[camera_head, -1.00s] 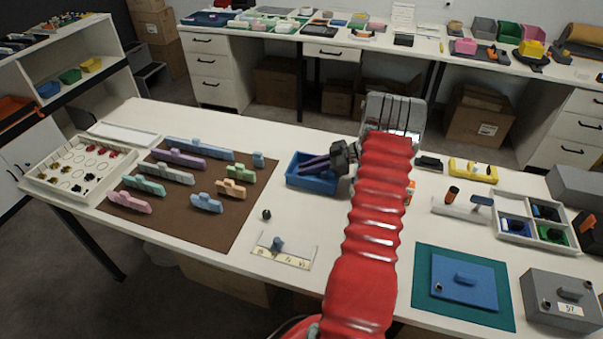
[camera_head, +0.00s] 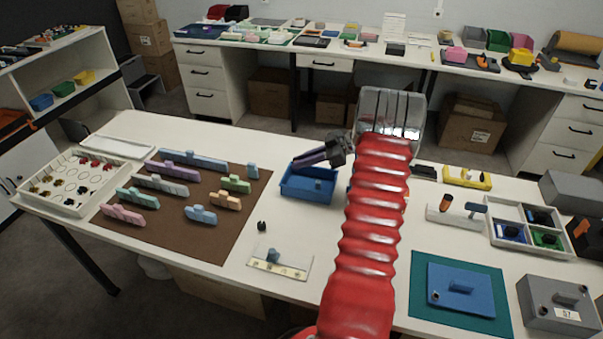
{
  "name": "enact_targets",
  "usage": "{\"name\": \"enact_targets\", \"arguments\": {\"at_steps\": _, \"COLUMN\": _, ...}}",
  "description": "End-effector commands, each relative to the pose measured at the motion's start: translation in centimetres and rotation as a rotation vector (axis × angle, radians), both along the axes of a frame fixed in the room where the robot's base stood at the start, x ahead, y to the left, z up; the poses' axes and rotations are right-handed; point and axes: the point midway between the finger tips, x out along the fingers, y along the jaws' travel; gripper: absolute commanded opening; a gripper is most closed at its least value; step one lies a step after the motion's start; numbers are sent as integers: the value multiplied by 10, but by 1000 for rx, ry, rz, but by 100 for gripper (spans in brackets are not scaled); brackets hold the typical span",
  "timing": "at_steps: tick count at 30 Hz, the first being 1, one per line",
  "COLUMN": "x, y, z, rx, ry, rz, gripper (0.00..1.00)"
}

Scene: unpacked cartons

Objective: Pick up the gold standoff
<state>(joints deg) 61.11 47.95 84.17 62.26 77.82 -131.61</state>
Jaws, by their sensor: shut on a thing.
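My gripper (camera_head: 297,163) has long purple fingers that point left, just above the blue bin (camera_head: 318,198). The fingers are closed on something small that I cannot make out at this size. The bin is open and stands on the white table; part of its inside is hidden by its walls and my gripper. I cannot pick out a gold standoff for certain. Small gold-coloured pieces (camera_head: 46,178) lie in the white sorting tray (camera_head: 75,208) at the left, too small to identify.
A brown mat (camera_head: 225,222) with several pastel blocks lies left of the bin. A small black knob (camera_head: 262,226) and a white fixture (camera_head: 295,266) stand in front. A blue plate on a green mat (camera_head: 420,305) and a grey box (camera_head: 545,318) are at right.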

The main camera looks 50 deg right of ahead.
Motion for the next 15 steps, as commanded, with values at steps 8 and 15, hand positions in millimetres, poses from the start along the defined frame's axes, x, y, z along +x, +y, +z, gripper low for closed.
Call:
{"name": "enact_targets", "arguments": {"at_steps": 8, "x": 0, "y": 0, "z": 23, "rx": -1, "ry": 1, "rz": 0, "gripper": 0}}
{"name": "enact_targets", "arguments": {"at_steps": 15, "x": 0, "y": 0, "z": 23, "rx": -1, "ry": 1, "rz": 0, "gripper": 0}}
